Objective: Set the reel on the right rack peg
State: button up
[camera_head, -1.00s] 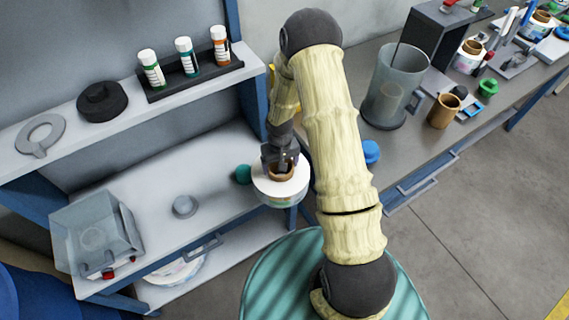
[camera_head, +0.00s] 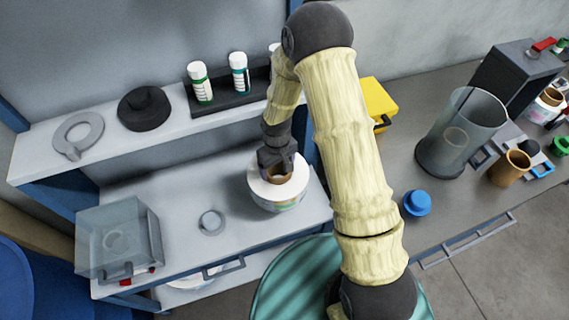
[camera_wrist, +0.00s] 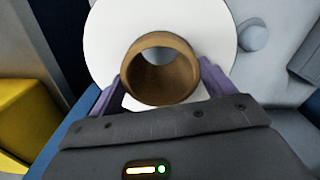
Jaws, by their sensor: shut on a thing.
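The reel (camera_head: 261,188) is a white disc with printed sides and a brown core (camera_head: 281,176) standing up from its middle. My gripper (camera_head: 277,164) is shut on the core from above, and the reel is nearly level over the right end of the white lower bench top. In the wrist view the reel (camera_wrist: 112,38) lies past the fingers, which flank the core (camera_wrist: 160,72). A round grey knob (camera_head: 211,221) stands on the bench left of the reel and shows in the wrist view (camera_wrist: 252,35). I cannot make out which part is the right rack peg. The reel hides what is under it.
A shelf (camera_head: 60,175) behind carries a grey ring (camera_head: 92,124), a black disc (camera_head: 145,105) and labelled bottles (camera_head: 201,85). A clear box (camera_head: 120,240) stands at the bench's left. A yellow case (camera_head: 378,100) and blue knob (camera_head: 417,203) are to the right.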

aim_at(278, 172)
dwell(0.4)
jog(key=shift+f+b, duration=1.45)
jog(key=shift+f, duration=0.55)
jog(key=shift+f+b, duration=2.95)
jog(key=shift+f, duration=0.85)
